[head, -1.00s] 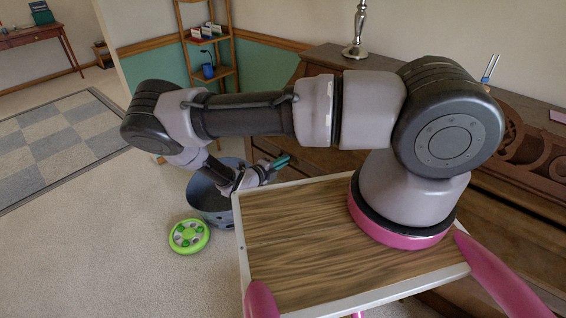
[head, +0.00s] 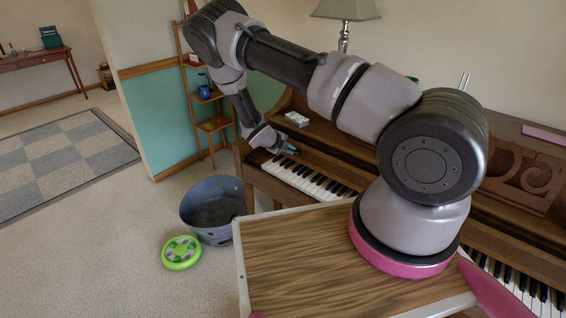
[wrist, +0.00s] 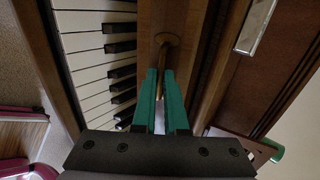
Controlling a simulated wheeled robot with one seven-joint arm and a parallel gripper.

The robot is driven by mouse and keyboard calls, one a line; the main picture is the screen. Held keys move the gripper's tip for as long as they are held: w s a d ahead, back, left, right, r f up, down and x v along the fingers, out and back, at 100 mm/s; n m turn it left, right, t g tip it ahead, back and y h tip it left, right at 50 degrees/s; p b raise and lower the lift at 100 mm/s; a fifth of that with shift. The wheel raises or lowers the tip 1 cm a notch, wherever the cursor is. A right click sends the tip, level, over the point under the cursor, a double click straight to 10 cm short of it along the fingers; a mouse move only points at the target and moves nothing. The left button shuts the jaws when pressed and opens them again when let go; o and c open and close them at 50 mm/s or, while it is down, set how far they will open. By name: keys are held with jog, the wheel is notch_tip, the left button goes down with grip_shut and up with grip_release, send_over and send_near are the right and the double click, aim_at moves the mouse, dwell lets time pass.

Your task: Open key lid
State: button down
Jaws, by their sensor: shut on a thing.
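The brown wooden piano's key lid (head: 330,166) is raised back from the keyboard, and a row of white and black keys (head: 318,184) shows in front of it. In the wrist view the lid (wrist: 148,22) runs beside the keys (wrist: 92,60). A round wooden knob (wrist: 166,40) sits on it. My gripper (head: 291,150) is at the left part of the lid, above the keys. Its green fingers (wrist: 160,76) are shut on the knob, whose end is partly hidden between them.
A grey-blue pot (head: 212,188) and a green disc-shaped toy (head: 181,252) lie on the carpet left of the piano. A lamp (head: 345,30) and a small white box (head: 297,119) are on the piano. A wooden shelf (head: 212,125) stands at the wall.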

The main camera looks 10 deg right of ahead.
aim_at(297, 142)
jog(key=d, duration=0.1)
jog(key=w+d, duration=0.2)
jog(key=shift+w+r+g+y, duration=0.1)
jog(key=shift+r+g+y, duration=0.2)
jog(key=shift+y, duration=0.1)
jog(key=shift+w+d, duration=0.55)
jog(key=shift+d, duration=0.15)
jog(key=c, duration=1)
grip_release()
jog(key=shift+a+r, duration=0.1)
jog(key=v, duration=1)
jog(key=shift+s+r, duration=0.15)
jog(key=shift+r, duration=0.15)
jog(key=shift+a, duration=0.1)
